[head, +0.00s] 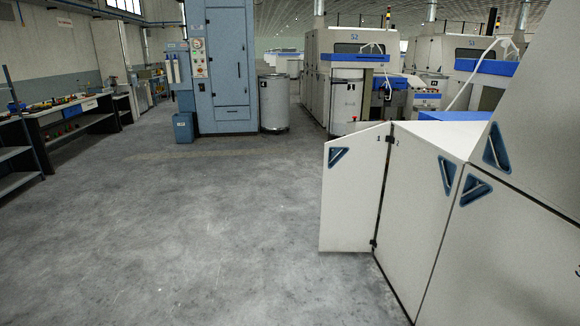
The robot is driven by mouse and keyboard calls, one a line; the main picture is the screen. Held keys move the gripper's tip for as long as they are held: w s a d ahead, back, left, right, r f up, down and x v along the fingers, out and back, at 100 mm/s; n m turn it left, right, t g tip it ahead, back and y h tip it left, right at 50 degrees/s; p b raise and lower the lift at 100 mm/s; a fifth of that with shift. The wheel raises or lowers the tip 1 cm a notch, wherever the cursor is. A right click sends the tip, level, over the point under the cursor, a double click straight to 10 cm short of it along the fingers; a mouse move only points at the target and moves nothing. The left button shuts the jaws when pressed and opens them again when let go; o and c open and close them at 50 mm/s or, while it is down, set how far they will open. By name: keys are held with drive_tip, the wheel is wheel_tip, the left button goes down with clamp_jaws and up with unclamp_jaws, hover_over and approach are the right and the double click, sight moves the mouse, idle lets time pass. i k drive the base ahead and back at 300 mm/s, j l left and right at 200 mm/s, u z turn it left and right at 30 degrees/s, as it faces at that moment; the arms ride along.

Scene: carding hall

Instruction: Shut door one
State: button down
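Door one (350,205) is a white panel marked 1, with a blue triangular handle recess (338,156) near its upper left corner. It stands open, swung out from the far corner of the white machine housing on the right. Its right edge meets the housing at dark hinges (374,243). Door two (420,200), marked 2, lies flush with the housing side and looks shut. The opening behind door one is hidden. My gripper is not in view.
Grey floor (220,240) is clear to the left of door one. A blue cabinet (228,70), a blue bin (184,127) and a grey can (273,103) stand farther back. A workbench (75,120) and shelf rack (20,150) line the left wall.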

sight(353, 169)
drive_tip(key=i+u, duration=0.2)
drive_tip(key=i, duration=1.6)
drive_tip(key=i+z, duration=0.15)
drive_tip(key=i, duration=0.35)
drive_tip(key=i+j+z, duration=0.15)
drive_tip(key=i, duration=0.4)
drive_tip(key=i+j+z, duration=0.15)
drive_tip(key=i, duration=0.35)
drive_tip(key=i+j+z, duration=0.15)
drive_tip(key=i, duration=0.35)
drive_tip(key=j, duration=0.1)
